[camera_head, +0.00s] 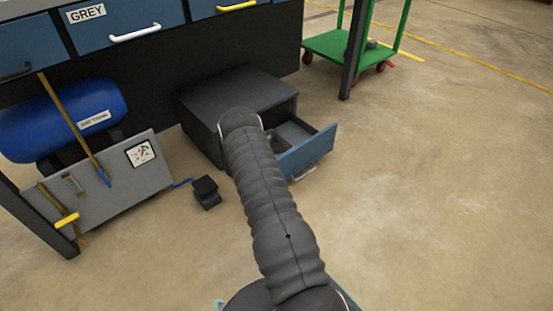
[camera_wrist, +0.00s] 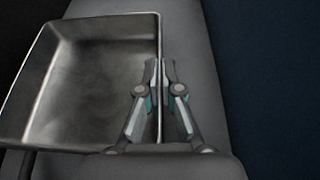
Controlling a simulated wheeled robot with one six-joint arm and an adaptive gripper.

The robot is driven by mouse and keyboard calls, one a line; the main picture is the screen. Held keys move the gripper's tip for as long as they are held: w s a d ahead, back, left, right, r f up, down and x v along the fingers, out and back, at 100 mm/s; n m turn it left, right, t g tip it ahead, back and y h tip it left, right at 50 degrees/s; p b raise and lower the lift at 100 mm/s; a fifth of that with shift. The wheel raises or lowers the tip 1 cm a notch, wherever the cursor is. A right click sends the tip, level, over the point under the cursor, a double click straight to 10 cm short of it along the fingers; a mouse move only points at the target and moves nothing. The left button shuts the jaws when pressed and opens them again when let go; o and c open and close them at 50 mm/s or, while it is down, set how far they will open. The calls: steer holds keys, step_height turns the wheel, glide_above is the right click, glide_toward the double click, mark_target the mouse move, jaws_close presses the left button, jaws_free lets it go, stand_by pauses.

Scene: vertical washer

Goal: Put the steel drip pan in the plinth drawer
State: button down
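The steel drip pan (camera_wrist: 85,85) fills the left of the wrist view, its hollow side facing the camera. My gripper (camera_wrist: 160,68) is at its right wall, one finger on the inside and one on the outside, closed together on the rim. The plinth drawer (camera_head: 307,152) with its blue front is pulled open from the dark plinth cabinet (camera_head: 238,92) in the head view. My arm hides the drawer's left part, and my gripper is hidden there too. I cannot tell whether the pan touches the drawer floor.
A small black pedal box (camera_head: 206,192) stands on the floor left of my arm. A grey panel (camera_head: 115,187) with tools and a blue tank (camera_head: 60,118) are farther left. A green cart (camera_head: 340,45) stands behind right. The floor at right is clear.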

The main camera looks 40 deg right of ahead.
stand_by(0.3)
steer(key=c, duration=1.3)
jaws_free()
